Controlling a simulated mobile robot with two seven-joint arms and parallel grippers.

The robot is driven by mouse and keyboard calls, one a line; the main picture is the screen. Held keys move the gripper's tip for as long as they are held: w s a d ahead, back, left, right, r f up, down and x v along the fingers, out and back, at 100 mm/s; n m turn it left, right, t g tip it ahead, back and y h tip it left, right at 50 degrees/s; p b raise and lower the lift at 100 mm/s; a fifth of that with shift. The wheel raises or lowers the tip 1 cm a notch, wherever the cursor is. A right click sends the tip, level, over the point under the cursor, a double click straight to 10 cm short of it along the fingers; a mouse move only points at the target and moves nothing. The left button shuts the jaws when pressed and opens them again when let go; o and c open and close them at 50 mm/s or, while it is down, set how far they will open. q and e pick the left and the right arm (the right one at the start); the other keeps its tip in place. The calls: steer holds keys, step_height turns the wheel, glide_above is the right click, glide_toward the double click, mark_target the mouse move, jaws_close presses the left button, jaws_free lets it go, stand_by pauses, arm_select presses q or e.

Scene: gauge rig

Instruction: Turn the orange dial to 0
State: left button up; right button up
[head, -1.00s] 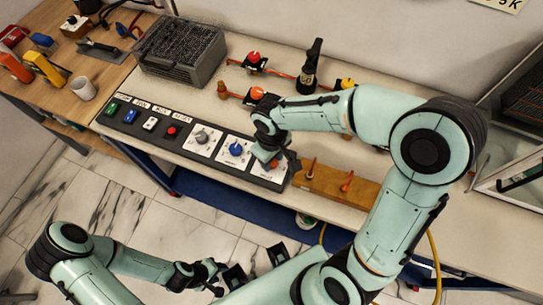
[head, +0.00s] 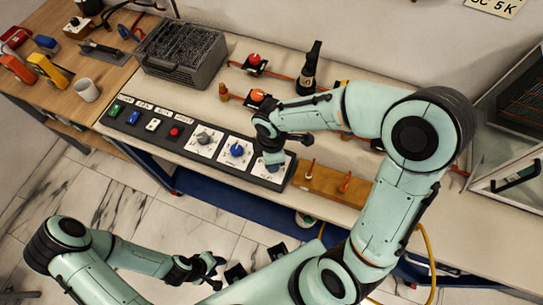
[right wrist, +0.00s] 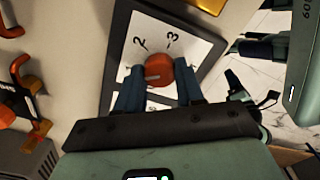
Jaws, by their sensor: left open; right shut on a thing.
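The orange dial (right wrist: 159,70) sits on a white plate (right wrist: 190,45) with a dark frame in the right wrist view. The digits 2 and 3 show on the plate beyond the dial; no 0 is visible, and the near part of the plate is hidden by my gripper. My right gripper (right wrist: 160,78) is shut on the dial, with one blue finger on each side. In the head view my right gripper (head: 273,165) covers the dial at the right end of the dark panel (head: 222,164). My left gripper (head: 212,268) is open and empty, low over the floor, far from the panel.
A blue dial (head: 237,149) and a grey dial (head: 204,138) stand left of my right gripper.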

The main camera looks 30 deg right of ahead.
steer(key=n+p, duration=0.2)
steer(key=n, duration=0.3)
steer(key=shift+w+r+n, duration=0.1)
steer(key=shift+r+n, duration=0.05)
steer(key=shift+n, duration=0.15)
steer(key=n+p, duration=0.1)
steer(key=n, duration=0.2)
arm_select(q)
steer(key=w+r+p, duration=0.1)
steer(key=w+r, duration=0.4)
steer(key=r, duration=0.1)
steer(key=shift+w+t, duration=0.2)
steer(key=shift+t, duration=0.1)
arm_select(e)
steer(key=shift+n, duration=1.4)
steer(key=o, duration=1)
steer(key=shift+o, duration=0.2)
steer(key=shift+r, duration=0.25)
arm_select(q)
steer(key=shift+w+r+p, duration=0.2)
steer(key=shift+w+p, duration=0.1)
arm_select(e)
step_height(320, 180, up, 13)
steer(key=shift+f, duration=0.15)
